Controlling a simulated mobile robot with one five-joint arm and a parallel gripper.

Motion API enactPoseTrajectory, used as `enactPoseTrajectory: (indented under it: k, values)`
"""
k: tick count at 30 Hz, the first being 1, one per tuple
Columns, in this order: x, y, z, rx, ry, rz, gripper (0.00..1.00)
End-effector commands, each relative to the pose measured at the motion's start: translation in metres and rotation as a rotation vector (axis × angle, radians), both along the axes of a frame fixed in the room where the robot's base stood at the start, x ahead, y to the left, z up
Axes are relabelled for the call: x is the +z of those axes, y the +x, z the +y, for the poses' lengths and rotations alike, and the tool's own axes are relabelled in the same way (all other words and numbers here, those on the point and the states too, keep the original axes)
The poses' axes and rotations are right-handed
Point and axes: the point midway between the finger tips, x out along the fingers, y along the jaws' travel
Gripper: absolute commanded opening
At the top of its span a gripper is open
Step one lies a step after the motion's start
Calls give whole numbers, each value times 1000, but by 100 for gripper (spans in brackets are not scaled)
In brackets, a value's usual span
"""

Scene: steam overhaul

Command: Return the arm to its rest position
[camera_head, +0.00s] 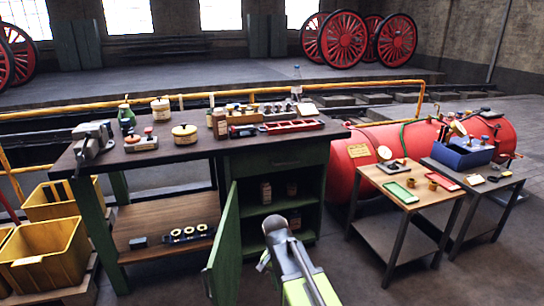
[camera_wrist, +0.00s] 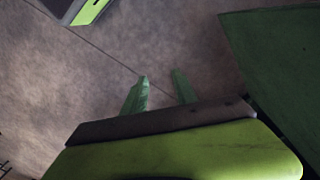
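My gripper (camera_wrist: 160,77) shows in the wrist view as two green fingers standing apart. Only bare floor shows between and beyond them, and nothing is held. In the head view my arm reaches up from the bottom edge, in front of the green cabinet (camera_head: 272,163) under the workbench. The fingers cannot be made out clearly there. The cabinet door (camera_head: 224,250) hangs open just left of my arm. A dark green panel, seemingly that door, fills the right side of the wrist view (camera_wrist: 280,60).
The workbench (camera_head: 190,152) carries a vise (camera_head: 92,140), tins, bottles and a red tray (camera_head: 295,126). Yellow crates (camera_head: 45,255) stand at left. A small wood-topped table (camera_head: 410,170) and a red boiler (camera_head: 350,150) stand at right. Floor (camera_head: 380,285) right of my arm is clear.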

Motion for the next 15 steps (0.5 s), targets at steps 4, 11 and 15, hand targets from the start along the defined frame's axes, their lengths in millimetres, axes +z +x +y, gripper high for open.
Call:
enactPoseTrajectory:
  k: [4,11,15]
  values:
    - [-1,-25,-77,195,72,8,34]
    - [29,-44,-133,417,130,-11,34]
    - [69,-43,-132,416,129,-9,34]
